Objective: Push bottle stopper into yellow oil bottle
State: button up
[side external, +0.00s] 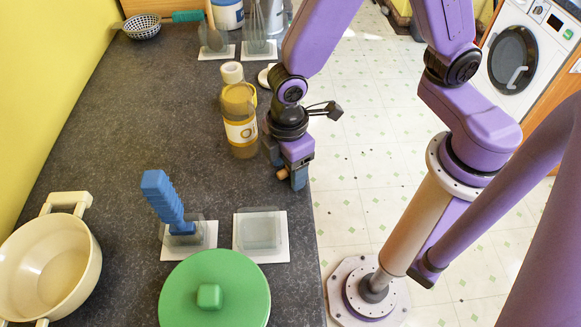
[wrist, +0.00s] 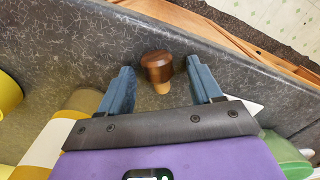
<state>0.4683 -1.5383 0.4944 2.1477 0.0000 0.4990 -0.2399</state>
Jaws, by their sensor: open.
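The yellow oil bottle (side external: 243,133), with a white-and-yellow label, stands upright on the dark counter, just left of my gripper in the side view. Part of it shows at lower left in the wrist view (wrist: 42,145). The bottle stopper (wrist: 157,62) has a dark brown wooden head and a lighter cork end. It is between my two blue fingers, with a visible gap on each side. In the side view a small brown bit of the stopper (side external: 282,174) shows beside the fingers. My gripper (side external: 298,182) is open, low at the counter's right edge.
A green lid (side external: 235,290), a cream pot (side external: 45,265) and a blue-handled tool (side external: 163,200) on a white-based holder are at the front. An empty clear holder (side external: 260,232) stands near the edge. The counter left of the bottle is clear.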

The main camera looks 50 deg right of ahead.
jog(key=c, duration=1.1)
jog(key=shift+r, duration=0.15)
